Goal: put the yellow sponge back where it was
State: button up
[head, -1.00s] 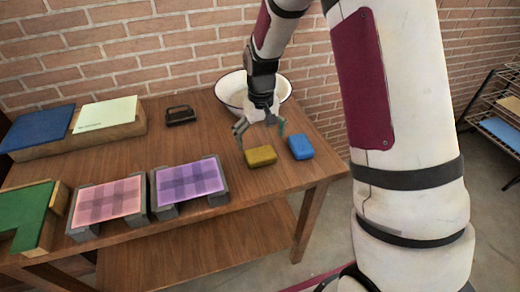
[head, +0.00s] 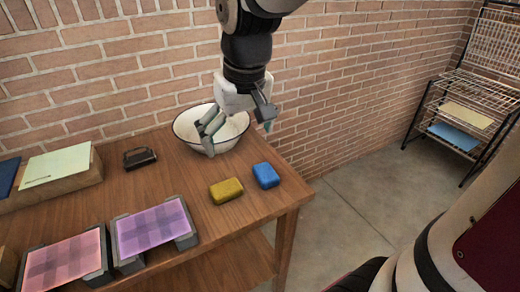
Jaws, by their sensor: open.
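The yellow sponge (head: 226,190) lies flat on the wooden table near its right end. My gripper (head: 238,122) is open and empty, raised above the table behind the sponge and apart from it. In the picture the gripper overlaps the white bowl (head: 184,128). I cannot tell whether any finger reaches inside the bowl. The blue sponge (head: 266,175) lies just right of the yellow one, with a small gap between them.
A purple checked cloth (head: 150,226) and a pink one (head: 62,262) lie on dark frames at the front. A dark object (head: 139,157) and a pale green pad on a wooden block (head: 58,165) stand at the back left. A wire rack (head: 465,105) stands far right.

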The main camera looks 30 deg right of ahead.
jog(key=s+r+t, duration=0.2)
jog(key=s+r, duration=0.1)
jog(key=s, duration=1.1)
jog(key=shift+r+t, duration=0.15)
jog(key=shift+t, duration=0.15)
